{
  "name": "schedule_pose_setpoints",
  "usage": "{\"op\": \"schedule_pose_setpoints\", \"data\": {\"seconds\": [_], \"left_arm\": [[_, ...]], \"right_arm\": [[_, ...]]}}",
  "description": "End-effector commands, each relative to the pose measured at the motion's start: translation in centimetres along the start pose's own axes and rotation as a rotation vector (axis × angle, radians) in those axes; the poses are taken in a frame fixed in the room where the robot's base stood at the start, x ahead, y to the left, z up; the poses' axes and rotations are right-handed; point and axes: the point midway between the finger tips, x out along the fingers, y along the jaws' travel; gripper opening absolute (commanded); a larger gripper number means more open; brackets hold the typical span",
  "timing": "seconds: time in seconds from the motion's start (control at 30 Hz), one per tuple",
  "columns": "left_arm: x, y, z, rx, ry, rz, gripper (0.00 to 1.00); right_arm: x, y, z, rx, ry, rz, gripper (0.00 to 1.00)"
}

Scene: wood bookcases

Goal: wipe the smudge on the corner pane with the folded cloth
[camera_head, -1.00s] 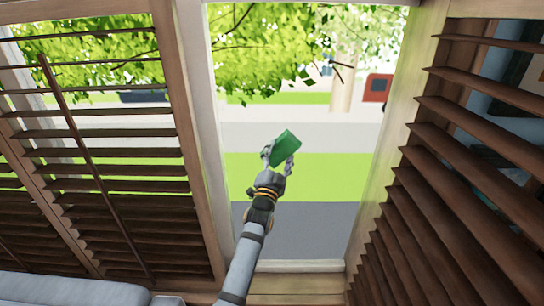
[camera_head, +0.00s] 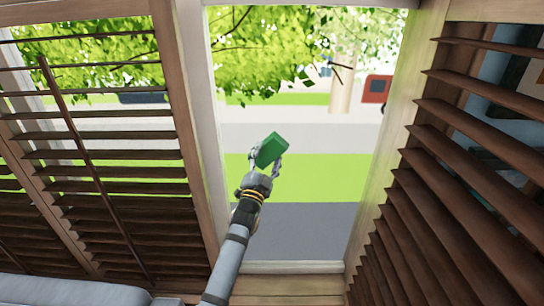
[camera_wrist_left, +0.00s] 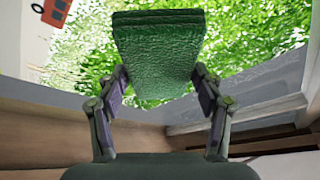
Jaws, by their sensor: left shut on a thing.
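My left gripper (camera_head: 264,162) is shut on the green folded cloth (camera_head: 271,149) and holds it up in front of the window pane (camera_head: 310,180). In the left wrist view the cloth (camera_wrist_left: 160,55) sits between the two fingers of the gripper (camera_wrist_left: 160,88), its folded edge at the top. I cannot tell whether the cloth touches the glass. No smudge can be made out on the pane. My right gripper is not in view.
Brown louvred shutters stand on the left (camera_head: 110,170) and on the right (camera_head: 450,200) of the pane. A pale frame (camera_head: 205,130) and a sill (camera_head: 295,267) border it. Trees, grass and a road show through the glass.

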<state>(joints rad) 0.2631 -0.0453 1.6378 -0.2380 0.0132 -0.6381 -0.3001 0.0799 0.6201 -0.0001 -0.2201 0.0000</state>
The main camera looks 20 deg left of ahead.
Motion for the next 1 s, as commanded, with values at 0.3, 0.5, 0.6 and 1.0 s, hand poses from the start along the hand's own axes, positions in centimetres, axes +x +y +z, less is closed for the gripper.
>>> {"op": "schedule_pose_setpoints", "data": {"seconds": [0.3,0.5,0.6,1.0], "left_arm": [[-0.9,-0.2,-0.7,-0.001,-0.001,0.002,0.17],[-3.0,-0.4,-1.8,-0.002,-0.002,0.002,0.17],[-4.1,-0.5,-2.2,-0.001,-0.001,0.002,0.17],[-5.5,-0.3,-2.6,0.000,0.000,-0.001,0.17]], "right_arm": [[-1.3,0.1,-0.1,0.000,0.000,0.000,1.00],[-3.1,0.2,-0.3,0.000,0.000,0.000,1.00],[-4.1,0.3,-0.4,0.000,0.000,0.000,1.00],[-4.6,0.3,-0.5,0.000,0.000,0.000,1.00]]}}
